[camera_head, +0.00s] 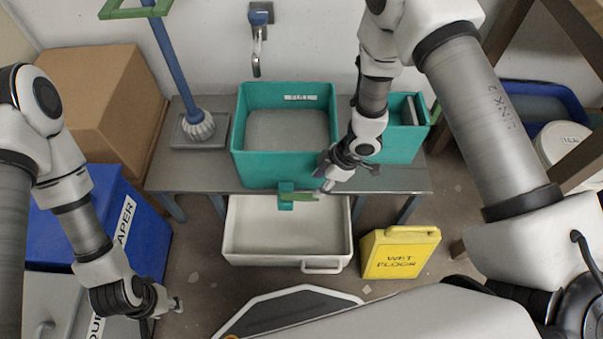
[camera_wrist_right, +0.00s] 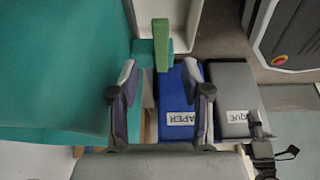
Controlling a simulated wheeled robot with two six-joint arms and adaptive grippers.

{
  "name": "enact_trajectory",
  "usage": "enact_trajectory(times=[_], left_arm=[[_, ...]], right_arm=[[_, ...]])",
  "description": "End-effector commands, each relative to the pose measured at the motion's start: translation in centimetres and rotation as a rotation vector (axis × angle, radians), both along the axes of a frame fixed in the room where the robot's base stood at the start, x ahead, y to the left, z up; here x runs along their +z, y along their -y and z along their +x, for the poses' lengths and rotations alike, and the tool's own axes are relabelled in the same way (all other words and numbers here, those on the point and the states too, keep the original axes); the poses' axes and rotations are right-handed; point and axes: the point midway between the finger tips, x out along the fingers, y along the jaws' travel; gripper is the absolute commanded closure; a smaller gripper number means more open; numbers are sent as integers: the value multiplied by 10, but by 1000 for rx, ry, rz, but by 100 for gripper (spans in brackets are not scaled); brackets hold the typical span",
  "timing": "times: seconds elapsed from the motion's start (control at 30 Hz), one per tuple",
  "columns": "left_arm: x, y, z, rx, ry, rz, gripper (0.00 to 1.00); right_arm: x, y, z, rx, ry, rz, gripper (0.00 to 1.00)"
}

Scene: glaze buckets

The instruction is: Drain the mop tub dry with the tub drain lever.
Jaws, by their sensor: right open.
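The teal mop tub (camera_head: 238,150) stands on the grey bench, with a flat grey surface inside and a small label on its back wall. A teal drain fitting (camera_head: 285,200) sticks out at the tub's lower front, with a green lever (camera_head: 303,197) pointing right. The lever also shows in the right wrist view (camera_wrist_right: 161,45), just beyond my fingertips. My right gripper (camera_head: 326,178) is open and empty at the tub's front right corner, close to the lever but apart from it. My left gripper (camera_head: 176,304) hangs low at the left, away from the tub; its jaws are too small to judge.
A white basin (camera_head: 230,235) sits on the floor under the drain fitting. A yellow wet-floor sign (camera_head: 400,253) stands right of it. A mop (camera_head: 199,126) stands left. A blue paper bin (camera_head: 150,235) is near my left arm.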

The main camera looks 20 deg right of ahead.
Motion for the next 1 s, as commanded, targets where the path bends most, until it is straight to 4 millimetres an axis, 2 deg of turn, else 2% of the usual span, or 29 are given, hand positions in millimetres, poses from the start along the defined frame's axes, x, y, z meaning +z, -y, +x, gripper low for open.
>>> enact_trajectory(times=[0.03, 0.1, 0.3, 0.6, 0.63, 0.73, 0.77, 1.0], left_arm=[[-9, 0, 0, 0, -1, 0, 61], [-14, 0, 0, 0, 0, 0, 61], [-24, 0, 0, 0, 1, 0, 61], [-24, 0, 0, 0, 1, 0, 61], [-24, 0, 0, 0, 1, 0, 61], [-24, 0, 0, 0, 1, 0, 61], [-24, 0, 0, 0, 1, 0, 61], [-24, 0, 0, 0, 1, 0, 61]], right_arm=[[-15, -4, 0, 2, -1, 0, 52], [-28, -9, 2, 2, -2, -1, 52], [-57, -21, 5, -3, -1, 0, 52], [-61, -24, 6, -4, -1, 1, 52], [-61, -24, 6, -4, -1, 1, 59], [-61, -24, 6, -5, -2, 1, 95], [-61, -24, 6, -4, -1, 1, 100], [-61, -23, 6, -6, -2, 2, 100]])
